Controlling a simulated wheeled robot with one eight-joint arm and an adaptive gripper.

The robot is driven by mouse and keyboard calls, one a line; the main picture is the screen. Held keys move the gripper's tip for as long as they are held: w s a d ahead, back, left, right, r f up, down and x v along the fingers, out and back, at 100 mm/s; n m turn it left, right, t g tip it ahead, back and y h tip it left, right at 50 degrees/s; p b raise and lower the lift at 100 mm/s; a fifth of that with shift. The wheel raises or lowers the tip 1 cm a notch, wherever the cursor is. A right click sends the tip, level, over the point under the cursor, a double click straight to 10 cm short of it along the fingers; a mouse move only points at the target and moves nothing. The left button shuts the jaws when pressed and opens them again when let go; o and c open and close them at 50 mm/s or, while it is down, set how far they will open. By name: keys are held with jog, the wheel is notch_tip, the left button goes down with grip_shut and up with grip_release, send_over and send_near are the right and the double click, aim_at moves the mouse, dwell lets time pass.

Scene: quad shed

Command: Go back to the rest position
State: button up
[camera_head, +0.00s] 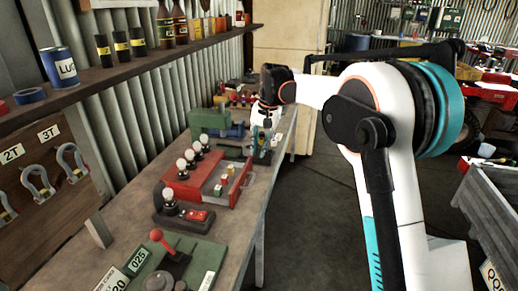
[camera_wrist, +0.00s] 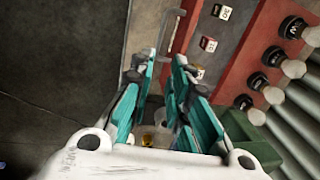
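My gripper (camera_head: 262,150) is low over the workbench, beyond the red box in the head view. In the wrist view its two teal fingers (camera_wrist: 160,72) stand apart with a gap between them. I see nothing clamped at the fingertips. A small yellowish thing (camera_wrist: 147,139) shows low between the fingers; I cannot tell what it is. My arm reaches over the bench edge from the right.
A red box with bulbs (camera_head: 185,190) and small cubes stands near my gripper on the workbench (camera_head: 238,226). A green machine (camera_head: 208,122) stands behind. A shelf (camera_head: 120,72) with cans and bottles overhangs the left. Dark floor (camera_head: 310,210) is clear beside the bench.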

jog(key=s+d+r+n+t, duration=0.1)
jog(key=s+d+r, duration=0.15)
jog(key=s, duration=0.45)
jog(key=s+d+r+t, duration=0.1)
jog(key=s+d+r, duration=0.1)
jog(key=s+r, duration=0.3)
jog(key=s+d+r+n+t, duration=0.1)
jog(key=s+d+r, duration=0.15)
jog(key=s, duration=0.55)
jog(key=s+d+f+n+t+h, duration=0.1)
jog(key=s+f, duration=0.3)
jog(key=s, duration=0.6)
jog(key=s+d+f+t, duration=0.2)
jog(key=s+d+f, duration=0.2)
jog(key=s, duration=0.7)
jog(key=shift+d+f+n+t+h, duration=0.2)
jog(key=shift+n+t+h, duration=0.1)
jog(key=shift+n+h, duration=0.1)
